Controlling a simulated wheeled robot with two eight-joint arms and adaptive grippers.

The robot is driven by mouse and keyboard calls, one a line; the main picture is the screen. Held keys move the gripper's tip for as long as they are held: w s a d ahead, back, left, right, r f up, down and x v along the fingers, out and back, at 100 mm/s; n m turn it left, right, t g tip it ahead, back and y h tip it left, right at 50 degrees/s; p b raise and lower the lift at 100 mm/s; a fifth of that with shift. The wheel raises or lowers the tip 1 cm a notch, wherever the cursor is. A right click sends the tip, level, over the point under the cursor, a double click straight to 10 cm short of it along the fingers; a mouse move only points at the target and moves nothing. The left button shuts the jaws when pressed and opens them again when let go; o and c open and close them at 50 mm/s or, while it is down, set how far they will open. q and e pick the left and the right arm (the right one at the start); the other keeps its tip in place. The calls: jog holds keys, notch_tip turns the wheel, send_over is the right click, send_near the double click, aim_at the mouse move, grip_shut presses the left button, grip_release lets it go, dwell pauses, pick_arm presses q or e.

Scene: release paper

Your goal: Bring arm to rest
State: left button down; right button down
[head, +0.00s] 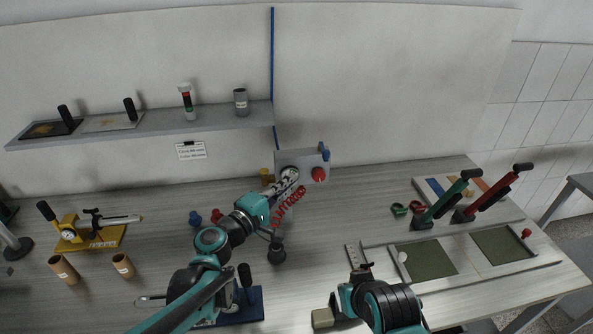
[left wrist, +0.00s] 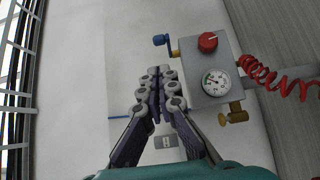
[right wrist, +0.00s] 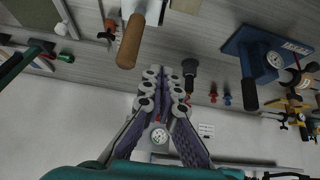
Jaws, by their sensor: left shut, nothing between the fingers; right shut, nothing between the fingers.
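My left arm reaches from the bottom up to the back of the bench. Its gripper (head: 288,180) is in front of the grey gauge box (head: 312,160) and hides part of it. In the left wrist view my left gripper (left wrist: 157,72) is shut and empty, with the gauge box (left wrist: 210,65) to its right, apart from the fingers in the picture. My right arm is low in the head view, over the front of the bench; its fingertips are hard to make out there. In the right wrist view my right gripper (right wrist: 163,72) is shut and empty, near a wooden handle (right wrist: 131,42).
A red coiled hose (head: 284,205) hangs beside the gauge box. Green (head: 437,202) and red (head: 492,195) levers stand at the right, behind framed panels (head: 470,265). A wall shelf (head: 150,125) holds small items. A blue base (head: 240,308) lies at the front.

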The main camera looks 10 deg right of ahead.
pick_arm(q)
jog(key=s+a+f+m+g+y+b, duration=0.2)
jog(key=s+a+f+m+y, duration=0.2)
jog(key=s+a+f, duration=0.5)
jog(key=s+a+f+m+g+y+b, duration=0.3)
jog(key=s+a+f+y, duration=0.6)
jog(key=s+a, duration=0.5)
jog(key=a+m, duration=0.1)
jog(key=a, duration=0.1)
jog(key=shift+s+a+m+g, duration=0.25)
jog(key=shift+a+m+g, duration=0.05)
jog(key=shift+a+m, duration=0.1)
